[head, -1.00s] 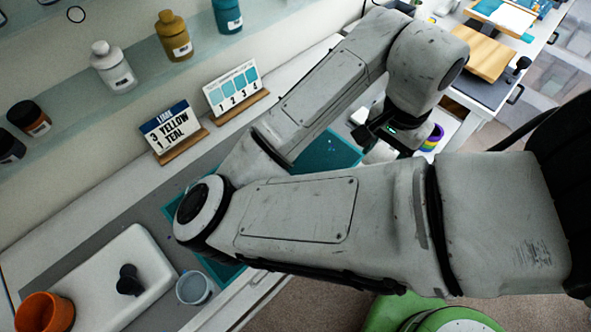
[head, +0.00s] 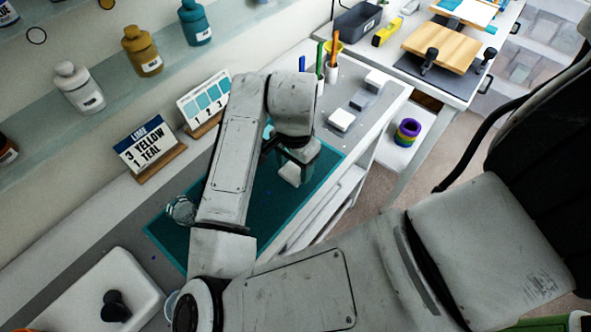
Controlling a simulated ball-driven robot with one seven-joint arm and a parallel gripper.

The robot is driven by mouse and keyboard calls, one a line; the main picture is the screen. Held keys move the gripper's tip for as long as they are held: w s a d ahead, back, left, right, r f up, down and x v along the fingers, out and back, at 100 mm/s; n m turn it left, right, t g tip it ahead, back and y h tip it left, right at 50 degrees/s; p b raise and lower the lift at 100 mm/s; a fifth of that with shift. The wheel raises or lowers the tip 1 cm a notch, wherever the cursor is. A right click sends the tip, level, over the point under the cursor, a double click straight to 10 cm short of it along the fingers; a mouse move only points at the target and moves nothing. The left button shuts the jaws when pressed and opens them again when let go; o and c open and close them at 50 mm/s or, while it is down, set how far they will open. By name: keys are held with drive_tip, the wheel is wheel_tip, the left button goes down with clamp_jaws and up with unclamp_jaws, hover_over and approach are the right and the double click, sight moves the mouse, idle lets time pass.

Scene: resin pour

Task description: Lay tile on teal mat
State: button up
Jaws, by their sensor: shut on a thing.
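My gripper (head: 288,154) is in the head view above the far right part of the teal mat (head: 272,207). It is shut on a white tile (head: 292,174), which hangs tilted below the fingers. The gripper and wrist partly cover the tile. I cannot tell whether its lower edge touches the mat. My forearm crosses the mat and hides part of it.
A clear glass cup (head: 181,210) stands at the mat's left edge. More white blocks (head: 342,120) lie on a grey mat beyond the gripper. A white tray (head: 92,296) is at lower left. Sign cards (head: 149,146) stand along the wall side.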

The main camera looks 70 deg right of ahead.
sight(296, 170)
drive_tip(key=shift+s+f, duration=0.1)
drive_tip(key=shift+f, duration=1.3)
drive_tip(key=shift+f, duration=0.1)
drive_tip(key=o, duration=1.1)
drive_tip(key=shift+c, duration=0.2)
wheel_tip(296, 170, up, 12)
